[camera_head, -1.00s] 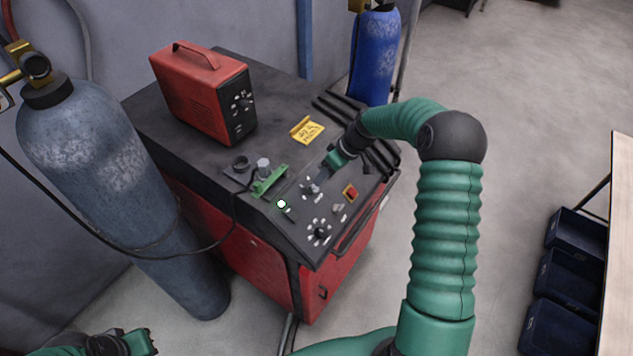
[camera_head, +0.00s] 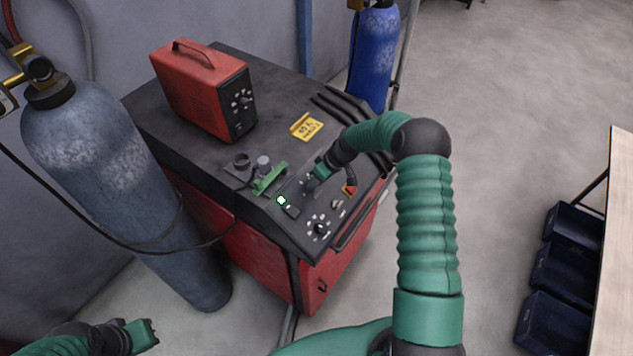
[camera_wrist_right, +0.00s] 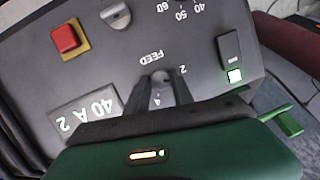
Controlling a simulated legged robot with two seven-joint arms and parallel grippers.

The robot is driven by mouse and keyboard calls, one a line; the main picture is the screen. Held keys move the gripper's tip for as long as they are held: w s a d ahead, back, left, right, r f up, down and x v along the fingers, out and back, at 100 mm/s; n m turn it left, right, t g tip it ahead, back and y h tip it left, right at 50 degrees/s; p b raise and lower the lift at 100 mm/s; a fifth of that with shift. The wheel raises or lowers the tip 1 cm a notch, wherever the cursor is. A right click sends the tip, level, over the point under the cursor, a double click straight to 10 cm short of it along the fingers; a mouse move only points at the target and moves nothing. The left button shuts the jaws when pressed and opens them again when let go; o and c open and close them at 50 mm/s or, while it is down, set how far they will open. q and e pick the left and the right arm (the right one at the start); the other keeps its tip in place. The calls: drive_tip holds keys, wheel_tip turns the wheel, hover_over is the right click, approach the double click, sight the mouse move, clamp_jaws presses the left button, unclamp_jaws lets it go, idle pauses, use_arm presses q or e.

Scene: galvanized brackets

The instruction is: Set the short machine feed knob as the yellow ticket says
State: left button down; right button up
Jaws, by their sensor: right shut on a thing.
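The short red machine (camera_head: 240,258) has a sloped dark control panel on top. My right gripper (camera_head: 312,183) is down at this panel, shut on the feed knob (camera_wrist_right: 163,84). In the right wrist view, the gripper's dark fingers (camera_wrist_right: 163,95) stand on either side of the grey knob, with FEED and the digits 2 and 4 around it. A grey display reads "40 A 2" (camera_wrist_right: 86,115). The yellow ticket (camera_head: 307,127) lies on the machine top; its small inverted writing is not clearly legible. My left gripper (camera_head: 148,335) is low at the left, away from the machine; its jaw opening is unclear.
A green-handled part (camera_head: 270,179) stands left of the knob. A red button on yellow (camera_head: 349,190) and another dial (camera_head: 320,229) are close by. A red box unit (camera_head: 205,90) sits on the machine. Gas cylinders stand left (camera_head: 105,170) and behind (camera_head: 373,55).

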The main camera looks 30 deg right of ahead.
drive_tip(key=shift+d, duration=0.15)
clamp_jaws()
drive_tip(key=shift+f+m+b, duration=0.2)
drive_tip(key=shift+m+b, duration=0.6)
drive_tip(key=shift+b, duration=0.15)
drive_tip(key=shift+m+y+b, duration=0.5)
drive_tip(key=shift+m+b, duration=0.15)
drive_tip(key=shift+m, duration=0.05)
drive_tip(key=shift+s+m+b, duration=0.1)
drive_tip(key=shift+m+b, duration=0.55)
drive_tip(key=shift+m, duration=0.35)
drive_tip(key=shift+r+m+t+y+b, duration=0.1)
drive_tip(key=shift+m+t+y+b, duration=0.3)
drive_tip(key=shift+m, duration=0.6)
